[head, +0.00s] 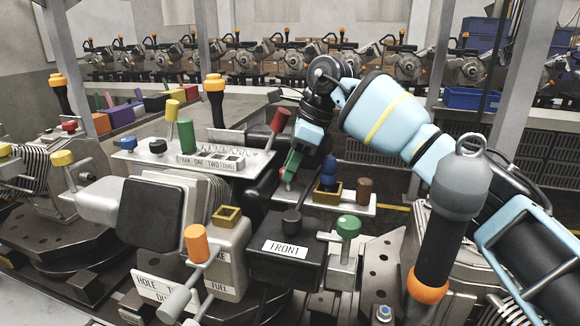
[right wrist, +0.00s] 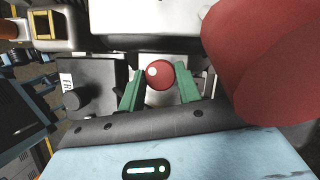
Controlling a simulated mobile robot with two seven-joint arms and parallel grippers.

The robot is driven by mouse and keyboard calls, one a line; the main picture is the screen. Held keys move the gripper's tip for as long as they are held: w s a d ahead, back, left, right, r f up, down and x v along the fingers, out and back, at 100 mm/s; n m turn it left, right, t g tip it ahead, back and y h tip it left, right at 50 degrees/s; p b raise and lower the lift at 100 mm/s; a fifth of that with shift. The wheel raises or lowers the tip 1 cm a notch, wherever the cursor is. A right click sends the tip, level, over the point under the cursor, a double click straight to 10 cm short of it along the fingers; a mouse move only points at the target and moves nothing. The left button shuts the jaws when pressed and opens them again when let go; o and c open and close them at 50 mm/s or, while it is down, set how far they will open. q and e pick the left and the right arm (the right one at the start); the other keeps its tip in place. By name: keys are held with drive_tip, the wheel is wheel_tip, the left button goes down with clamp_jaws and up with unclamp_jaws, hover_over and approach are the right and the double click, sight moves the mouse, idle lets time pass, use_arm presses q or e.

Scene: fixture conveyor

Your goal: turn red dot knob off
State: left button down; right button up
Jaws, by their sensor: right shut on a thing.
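The red dot knob (right wrist: 159,74) is a small red ball with a pale dot, seen in the right wrist view between my green fingers. In the head view only a bit of the red dot knob (head: 286,175) shows below the fingertips. My right gripper (head: 290,166) comes down from above and is shut on the knob, with one finger on each side of it. The knob's base is mostly hidden. My left gripper is not in view.
A large red-ended lever (head: 281,119) stands close beside my right gripper and fills the right of the wrist view (right wrist: 262,60). A black FRONT box (head: 288,250), a green knob (head: 348,227) and blue and brown knobs crowd nearby. A grey-and-orange post (head: 456,190) stands front right.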

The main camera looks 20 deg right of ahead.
drive_tip(key=shift+n+g, duration=0.3)
drive_tip(key=shift+n, duration=0.4)
drive_tip(key=shift+b, duration=0.3)
drive_tip(key=o, duration=1)
drive_tip(key=shift+c, duration=0.2)
